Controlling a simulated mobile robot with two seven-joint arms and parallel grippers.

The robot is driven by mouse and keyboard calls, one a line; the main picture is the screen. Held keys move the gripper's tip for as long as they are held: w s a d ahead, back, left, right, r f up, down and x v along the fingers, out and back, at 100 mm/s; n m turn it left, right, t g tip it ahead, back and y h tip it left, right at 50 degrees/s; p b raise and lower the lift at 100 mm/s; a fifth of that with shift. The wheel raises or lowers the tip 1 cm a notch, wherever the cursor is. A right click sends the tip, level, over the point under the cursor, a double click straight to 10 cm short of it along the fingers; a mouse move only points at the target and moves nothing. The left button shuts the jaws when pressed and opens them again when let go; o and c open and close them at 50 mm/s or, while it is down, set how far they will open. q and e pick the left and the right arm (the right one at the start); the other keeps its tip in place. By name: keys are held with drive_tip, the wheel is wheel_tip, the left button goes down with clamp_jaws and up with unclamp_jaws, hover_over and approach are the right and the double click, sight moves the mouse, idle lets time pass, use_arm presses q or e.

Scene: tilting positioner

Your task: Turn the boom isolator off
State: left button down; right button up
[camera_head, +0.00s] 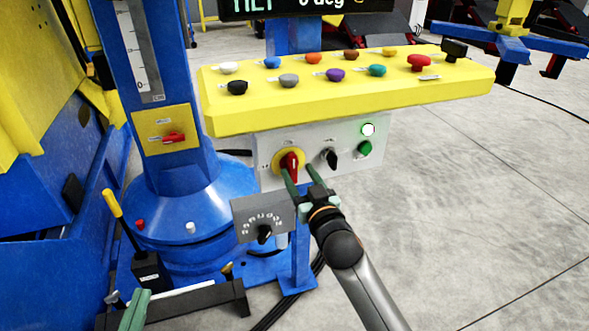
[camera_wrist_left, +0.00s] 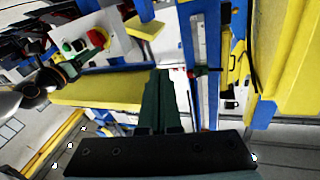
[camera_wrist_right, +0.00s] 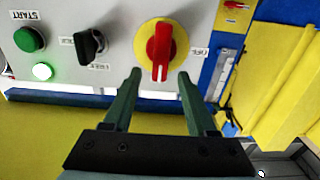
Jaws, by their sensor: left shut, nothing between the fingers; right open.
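A red rotary handle (camera_head: 290,160) on a yellow disc sits on the grey panel below the yellow console. Its handle stands roughly upright. It also shows in the right wrist view (camera_wrist_right: 161,48), beside an upside-down OFF label. Another red switch (camera_head: 173,137) lies about level on a yellow plate on the blue column. I cannot read which one is the boom isolator. My right gripper (camera_head: 301,178) is open and empty, its fingertips just short of the panel handle, one toward each side. My left gripper (camera_head: 135,312) is shut and empty, low at the left.
A black selector (camera_head: 329,158), a green button (camera_head: 364,148) and a lit lamp (camera_head: 368,129) share the panel (camera_head: 312,140). A grey dial plate (camera_head: 258,215) stands below. The yellow console (camera_head: 300,103) with several coloured buttons overhangs. A yellow-handled lever (camera_head: 120,220) stands left.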

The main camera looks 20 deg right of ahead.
sight(294, 166)
use_arm(q)
drive_tip(key=shift+m+t+h, duration=0.6)
drive_tip(key=shift+t+h, duration=0.2)
drive_tip(key=shift+s+d+r+b, duration=0.1)
drive_tip(key=shift+s+r+b, duration=0.05)
drive_tip(key=shift+r, duration=1)
drive_tip(key=shift+s+d+r+b, duration=0.1)
drive_tip(key=shift+s+r+b, duration=0.05)
drive_tip(key=shift+r, duration=0.95)
use_arm(e)
drive_tip(key=shift+w+a, duration=0.1)
drive_tip(key=shift+w, duration=1.65)
clamp_jaws()
